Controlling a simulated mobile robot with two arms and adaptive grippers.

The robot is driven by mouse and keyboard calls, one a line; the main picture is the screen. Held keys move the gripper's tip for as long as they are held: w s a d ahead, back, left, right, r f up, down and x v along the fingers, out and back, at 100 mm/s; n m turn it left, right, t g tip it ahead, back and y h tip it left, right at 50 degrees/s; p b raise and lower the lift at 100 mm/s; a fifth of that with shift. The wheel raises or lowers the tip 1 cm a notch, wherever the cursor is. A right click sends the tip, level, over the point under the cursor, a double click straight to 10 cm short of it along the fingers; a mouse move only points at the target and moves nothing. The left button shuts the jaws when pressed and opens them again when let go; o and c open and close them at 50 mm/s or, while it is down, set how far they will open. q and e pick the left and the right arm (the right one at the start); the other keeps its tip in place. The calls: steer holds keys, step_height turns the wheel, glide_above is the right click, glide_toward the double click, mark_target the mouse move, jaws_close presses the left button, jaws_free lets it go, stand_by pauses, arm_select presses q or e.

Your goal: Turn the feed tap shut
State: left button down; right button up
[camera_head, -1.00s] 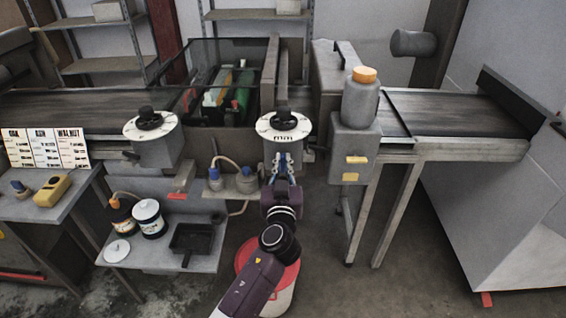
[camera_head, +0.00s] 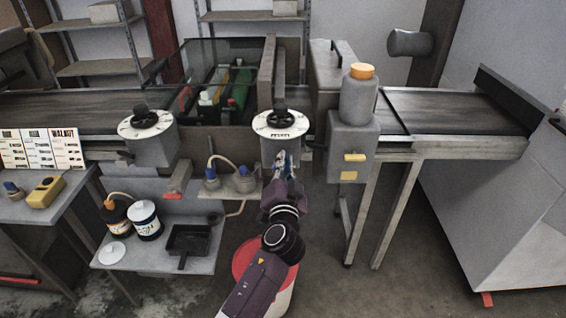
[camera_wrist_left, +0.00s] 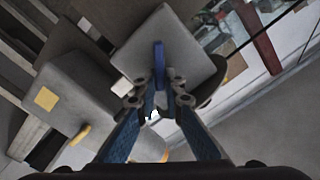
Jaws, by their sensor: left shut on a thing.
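The feed tap's blue lever (camera_wrist_left: 158,58) shows in the left wrist view, on the grey box-shaped housing (camera_wrist_left: 150,48). My left gripper (camera_wrist_left: 158,97) is shut on this lever. In the head view, my left gripper (camera_head: 283,168) is at the front of the grey housing below the middle white dial (camera_head: 281,123). The fingers and wrist hide most of the lever there, so its exact angle is hard to tell. My right gripper is in neither current view.
A grey box with yellow tabs (camera_head: 352,146) and an orange-capped bottle (camera_head: 359,98) stand close on the right. A red-topped bucket (camera_head: 247,262) is below my arm. A low shelf (camera_head: 149,252) with pots and a black tray (camera_head: 188,240) is at left.

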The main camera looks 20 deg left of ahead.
arm_select(q)
steer(key=shift+d+f+m+p, duration=0.1)
steer(key=shift+f+m+p, duration=0.15)
steer(key=shift+m, duration=1.4)
steer(key=shift+d+f+m+p, duration=0.1)
steer(key=shift+f+m, duration=0.15)
steer(key=shift+m, duration=1.45)
steer(key=shift+d+f+m+p, duration=0.1)
steer(key=shift+f+m+p, duration=0.15)
steer(key=shift+m, duration=1.4)
steer(key=c, duration=2)
jaws_free()
steer(key=shift+c, duration=0.2)
steer(key=v, duration=1.2)
